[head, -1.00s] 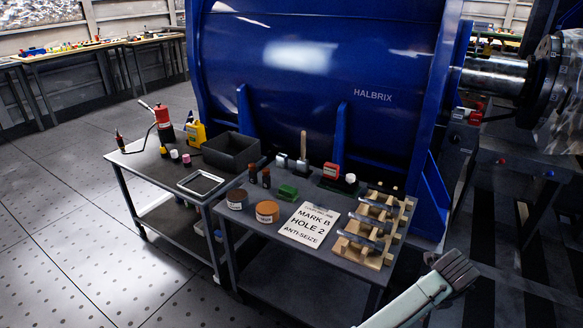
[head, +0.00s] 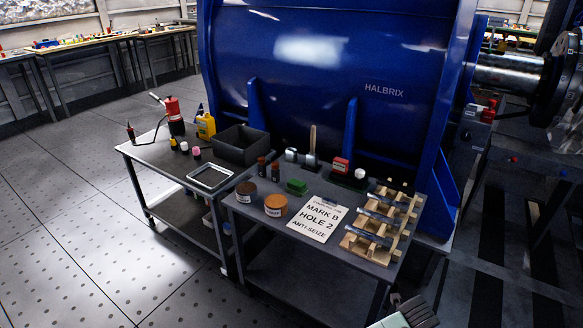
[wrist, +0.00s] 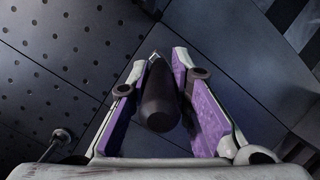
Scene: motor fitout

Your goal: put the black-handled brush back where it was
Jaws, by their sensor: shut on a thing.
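The black-handled brush (wrist: 160,98) is in my gripper (wrist: 157,66) in the wrist view. The thick, rounded end of its black handle faces the camera between the purple-lined fingers. The brush's far end is mostly hidden, with only a small light bit showing near the fingertips. Dark floor panels lie beyond the gripper. In the head view I cannot make out the held brush; only part of my arm shows at the bottom right, in front of the near table (head: 295,243).
The near table holds a white sign (head: 316,217), a wooden rack (head: 391,228) of metal studs, two round tins, a green block (head: 296,186) and an upright light-handled tool (head: 312,145). A black bin (head: 242,147) stands on the left table. The blue machine (head: 330,75) stands behind.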

